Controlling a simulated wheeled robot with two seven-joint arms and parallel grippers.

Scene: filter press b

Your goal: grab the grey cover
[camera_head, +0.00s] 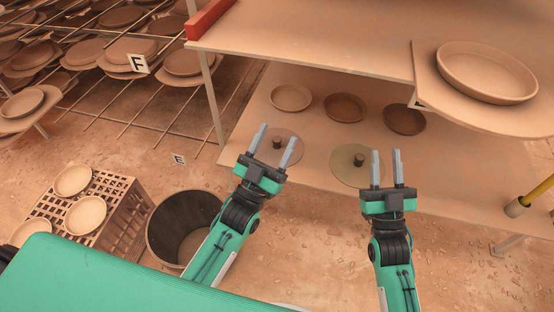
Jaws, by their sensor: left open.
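Two round covers with dark knobs lie on the lower shelf. The left cover (284,156) is a dull brownish-grey, and the right cover (345,171) is olive-green; the warm light makes the exact colours hard to tell. My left gripper (278,135) is open, with its fingers on either side of the left cover's knob in the picture; I cannot tell whether it is at the knob's height. Its fingers and palm hide part of that cover. My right gripper (386,153) is open and empty, just right of the right cover and overlapping its edge.
Three shallow dishes (291,97) stand behind the covers. An upper shelf (330,45) overhangs them, with a large dish (487,71) at right. A dark bucket (152,238) and a crate (121,226) with plates stand at lower left. Wire racks (150,118) hold more plates.

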